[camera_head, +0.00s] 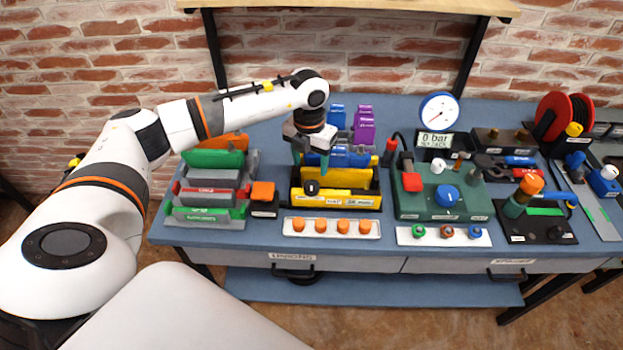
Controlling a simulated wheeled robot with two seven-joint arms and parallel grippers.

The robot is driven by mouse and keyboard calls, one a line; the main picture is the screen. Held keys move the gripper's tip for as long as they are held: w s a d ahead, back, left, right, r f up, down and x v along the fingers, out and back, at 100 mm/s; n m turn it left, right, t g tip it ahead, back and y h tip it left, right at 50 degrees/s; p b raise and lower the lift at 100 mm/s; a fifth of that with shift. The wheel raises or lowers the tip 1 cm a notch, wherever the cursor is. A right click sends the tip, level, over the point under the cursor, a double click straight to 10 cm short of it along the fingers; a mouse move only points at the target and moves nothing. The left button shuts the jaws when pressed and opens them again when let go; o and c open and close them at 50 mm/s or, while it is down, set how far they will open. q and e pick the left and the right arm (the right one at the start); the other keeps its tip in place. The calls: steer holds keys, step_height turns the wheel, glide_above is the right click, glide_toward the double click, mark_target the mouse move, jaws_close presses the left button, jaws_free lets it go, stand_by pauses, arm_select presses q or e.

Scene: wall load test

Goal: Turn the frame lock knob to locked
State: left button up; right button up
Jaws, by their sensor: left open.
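A black knob (312,187) sits on the front of a yellow and black frame (368,198) at the middle of the bench; it looks like the frame lock knob. Small labels lie to its right, too small to read for certain, and I cannot tell its setting. My left gripper (311,165) is open above and just behind the knob, fingers pointing down over the frame. I see nothing between the fingers, and they appear apart from the knob. The gripper hides part of the frame's inside. My right gripper is not in view.
Blue and purple blocks (364,125) stand behind the frame. A strip with several orange knobs (332,227) lies in front. Left is a rack of green, grey and red pieces (213,180).

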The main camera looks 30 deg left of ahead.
mark_target(311, 185)
arm_select(q)
step_height(311, 185, down, 8)
steer(key=shift+d+r+p, duration=0.1)
steer(key=shift+r+p, duration=0.1)
steer(key=shift+p, duration=0.35)
steer(key=shift+c, duration=0.6)
steer(key=c, duration=0.9)
